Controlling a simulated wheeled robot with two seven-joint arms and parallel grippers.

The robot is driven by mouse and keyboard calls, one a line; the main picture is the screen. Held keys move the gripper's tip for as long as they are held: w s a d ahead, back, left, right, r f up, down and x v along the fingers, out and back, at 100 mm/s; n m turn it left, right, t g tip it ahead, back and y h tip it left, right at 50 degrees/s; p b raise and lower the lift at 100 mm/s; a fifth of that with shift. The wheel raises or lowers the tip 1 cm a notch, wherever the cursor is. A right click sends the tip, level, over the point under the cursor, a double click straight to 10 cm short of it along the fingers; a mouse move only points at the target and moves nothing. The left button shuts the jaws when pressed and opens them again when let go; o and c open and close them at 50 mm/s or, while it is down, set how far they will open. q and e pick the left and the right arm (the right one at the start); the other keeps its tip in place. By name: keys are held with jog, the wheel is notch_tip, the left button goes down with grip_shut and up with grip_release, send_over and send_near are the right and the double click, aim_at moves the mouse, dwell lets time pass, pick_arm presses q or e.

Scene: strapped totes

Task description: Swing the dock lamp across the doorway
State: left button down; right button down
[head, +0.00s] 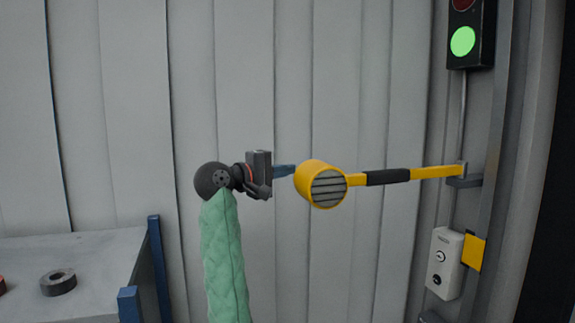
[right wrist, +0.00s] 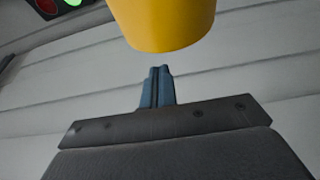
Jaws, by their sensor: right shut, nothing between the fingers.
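The dock lamp (head: 328,184) has a yellow round head with a grey slatted face. Its yellow arm has a black sleeve (head: 388,177) and runs right to a bracket on the door-side post. My right gripper (head: 292,170) is shut and empty, its blue fingertips just left of the lamp head in the head view. In the right wrist view the closed fingers (right wrist: 157,72) point at the yellow lamp head (right wrist: 165,22), with a small gap that seems to show between them. I cannot tell for sure whether they touch. My left gripper is not in view.
A grey table (head: 100,260) with blue posts stands at lower left, with a dark ring (head: 58,281) on it. A signal light (head: 470,35) glows green at upper right. A control box (head: 445,262) sits below the lamp bracket. A pale ribbed wall (head: 270,80) stands behind.

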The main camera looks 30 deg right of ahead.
jog(key=shift+s+a+p, duration=0.25)
jog(key=shift+s+p, duration=0.4)
jog(key=shift+s, duration=0.3)
jog(key=shift+f, duration=0.1)
